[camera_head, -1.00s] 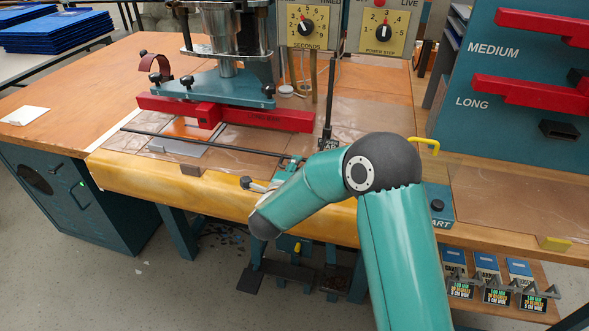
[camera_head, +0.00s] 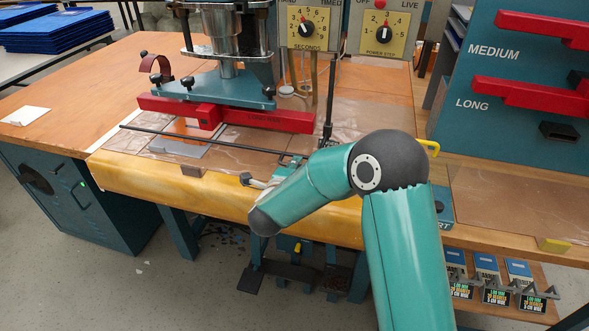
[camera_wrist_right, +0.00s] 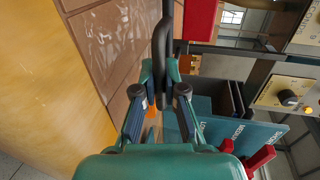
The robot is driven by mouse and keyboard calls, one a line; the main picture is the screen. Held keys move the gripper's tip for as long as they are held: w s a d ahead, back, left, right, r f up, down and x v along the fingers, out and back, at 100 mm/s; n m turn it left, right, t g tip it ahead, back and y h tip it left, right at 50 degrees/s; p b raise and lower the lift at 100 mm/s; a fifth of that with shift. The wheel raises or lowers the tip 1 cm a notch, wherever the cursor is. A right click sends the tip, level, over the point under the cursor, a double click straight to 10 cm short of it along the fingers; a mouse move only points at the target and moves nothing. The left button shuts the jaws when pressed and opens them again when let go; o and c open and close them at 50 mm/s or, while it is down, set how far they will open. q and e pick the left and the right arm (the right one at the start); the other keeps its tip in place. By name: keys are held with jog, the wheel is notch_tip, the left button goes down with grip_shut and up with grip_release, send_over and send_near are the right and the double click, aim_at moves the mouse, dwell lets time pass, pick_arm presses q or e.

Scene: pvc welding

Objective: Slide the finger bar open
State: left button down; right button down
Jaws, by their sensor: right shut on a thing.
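The finger bar (camera_head: 200,137) is a long thin black rod that lies across the front of the press bed, low above the clear sheet. Its right end bends near my right gripper (camera_head: 288,168), which is partly hidden by my own wrist in the head view. In the right wrist view the gripper (camera_wrist_right: 160,78) is shut on the dark bar's handle (camera_wrist_right: 161,45), with one finger on each side. The rest of the bar runs away from the fingers toward the top of that view. My left gripper is not in view.
A red press jaw (camera_head: 225,114) under a teal clamp plate (camera_head: 215,89) stands just behind the bar. A grey sheet with an orange piece (camera_head: 188,131) lies under the bar. A thin black upright post (camera_head: 329,90) stands behind my right gripper. The yellow rounded table edge (camera_head: 140,186) is in front.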

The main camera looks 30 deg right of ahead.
notch_tip(320, 180, up, 18)
jog(key=p, duration=0.6)
jog(key=shift+f+p, duration=0.25)
jog(key=shift+p, duration=0.05)
jog(key=c, duration=1.2)
grip_release()
jog(key=v, duration=1.2)
jog(key=shift+s+f, duration=0.1)
jog(key=shift+f, duration=0.1)
jog(key=shift+f, duration=0.1)
